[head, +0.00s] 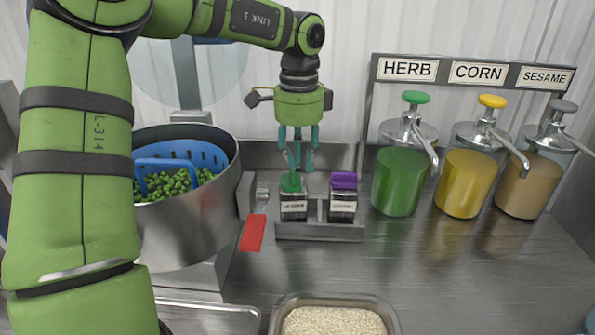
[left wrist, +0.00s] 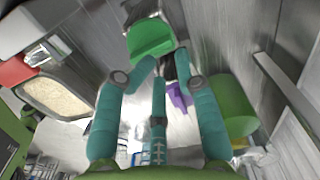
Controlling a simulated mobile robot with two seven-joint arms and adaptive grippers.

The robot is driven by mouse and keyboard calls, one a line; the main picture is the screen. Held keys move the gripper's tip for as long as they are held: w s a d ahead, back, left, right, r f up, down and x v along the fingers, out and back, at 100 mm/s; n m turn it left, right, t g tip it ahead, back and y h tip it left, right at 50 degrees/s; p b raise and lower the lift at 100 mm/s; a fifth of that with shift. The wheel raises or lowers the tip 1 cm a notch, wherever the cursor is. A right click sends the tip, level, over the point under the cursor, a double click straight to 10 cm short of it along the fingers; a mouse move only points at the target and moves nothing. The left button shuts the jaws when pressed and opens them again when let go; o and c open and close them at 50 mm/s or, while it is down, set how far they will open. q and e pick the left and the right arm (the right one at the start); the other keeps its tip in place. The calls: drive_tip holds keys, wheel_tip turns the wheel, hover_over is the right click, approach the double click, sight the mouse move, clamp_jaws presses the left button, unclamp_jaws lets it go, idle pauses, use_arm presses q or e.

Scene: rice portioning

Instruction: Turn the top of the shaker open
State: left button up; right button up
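A small dark shaker with a green top (head: 291,182) stands upright in the left place of a metal holder (head: 320,232). Its green top shows large beyond my fingertips in the left wrist view (left wrist: 150,38). A second shaker with a purple top (head: 343,181) stands to its right; that purple top also shows in the left wrist view (left wrist: 180,98). My left gripper (head: 302,168) points down just above the green top, its teal fingers apart with nothing between them. Whether a fingertip touches the top is unclear. My right gripper is not in view.
A metal pot (head: 215,215) with a blue strainer (head: 180,152) of peas stands left of the holder. Pump jars of green (head: 399,185), yellow (head: 465,187) and tan (head: 528,187) sauce stand right. A rice tray (head: 290,301) lies in front.

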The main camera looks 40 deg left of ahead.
use_arm(q)
wheel_tip(320, 180, up, 7)
drive_tip(key=p, duration=0.4)
drive_tip(key=shift+p, duration=0.3)
drive_tip(key=shift+f, duration=0.1)
